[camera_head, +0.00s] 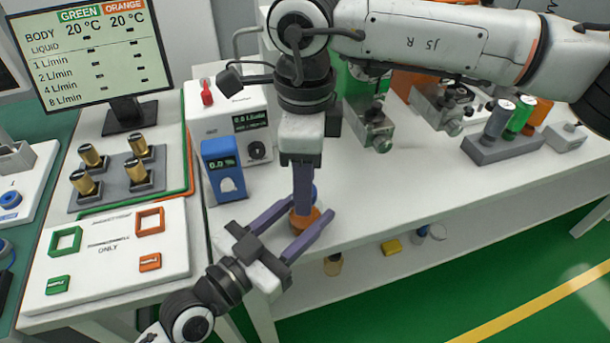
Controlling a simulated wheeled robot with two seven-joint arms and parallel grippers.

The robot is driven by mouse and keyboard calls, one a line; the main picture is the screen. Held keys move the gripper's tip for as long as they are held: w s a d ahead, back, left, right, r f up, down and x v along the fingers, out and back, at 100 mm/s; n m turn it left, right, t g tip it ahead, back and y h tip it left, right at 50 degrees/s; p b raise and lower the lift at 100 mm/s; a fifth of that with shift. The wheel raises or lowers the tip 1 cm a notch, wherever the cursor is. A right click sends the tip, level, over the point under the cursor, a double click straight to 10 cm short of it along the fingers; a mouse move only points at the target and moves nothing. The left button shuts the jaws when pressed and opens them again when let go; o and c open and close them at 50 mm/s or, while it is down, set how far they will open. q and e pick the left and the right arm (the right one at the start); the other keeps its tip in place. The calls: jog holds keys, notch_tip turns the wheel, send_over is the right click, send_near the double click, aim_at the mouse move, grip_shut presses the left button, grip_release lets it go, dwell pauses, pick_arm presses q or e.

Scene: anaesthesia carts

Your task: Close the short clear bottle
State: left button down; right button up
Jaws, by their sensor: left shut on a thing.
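A short round thing, orange at its base (301,221), stands at the front edge of the white table. It looks like the short bottle, though its clear wall is mostly hidden. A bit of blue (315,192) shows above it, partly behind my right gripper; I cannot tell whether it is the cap. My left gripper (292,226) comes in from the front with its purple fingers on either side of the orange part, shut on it. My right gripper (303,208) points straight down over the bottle. Its fingers are seen edge-on, so their opening is hidden.
A blue meter (223,170) and a white device (230,118) stand close on the left. Metal vaporiser blocks (373,130) and a grey rack of cylinders (500,145) stand behind to the right. A lower shelf (355,272) holds small bottles. The table right of the grippers is clear.

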jog(key=c, duration=1)
jog(key=o, duration=1.3)
jog(key=shift+c, duration=0.2)
jog(key=shift+r, duration=0.1)
notch_tip(320, 180, up, 12)
pick_arm(q)
jog(key=c, duration=0.9)
grip_release()
